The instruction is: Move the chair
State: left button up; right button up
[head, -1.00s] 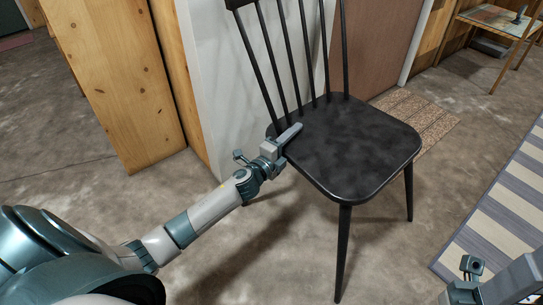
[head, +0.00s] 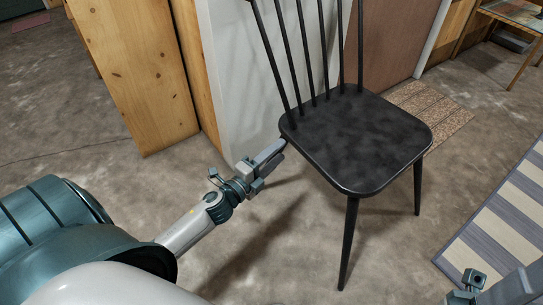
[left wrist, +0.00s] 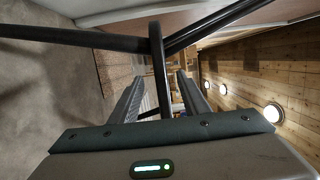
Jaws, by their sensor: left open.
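The black wooden chair (head: 355,140) stands upright on the floor at centre right, its spindled back toward the wall and the top of the back cut off. My left gripper (head: 275,150) is at the seat's left corner, its fingertips at or just under the seat edge; contact cannot be told. In the left wrist view my left gripper (left wrist: 160,88) is open, with a dark chair rod (left wrist: 158,65) running between its fingers. Other dark chair bars cross above. Part of my right wrist shows at the lower right of the head view; its fingers are out of frame.
A pine plank panel (head: 135,75) and a white panel (head: 250,80) stand behind and left of the chair. A brown mat (head: 430,110) lies behind it, a striped rug (head: 500,215) to its right. A small table (head: 515,15) is at the top right. Floor in front is clear.

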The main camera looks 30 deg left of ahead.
pick_arm(q)
jog(key=shift+s+a, duration=0.15)
jog(key=shift+s, duration=0.85)
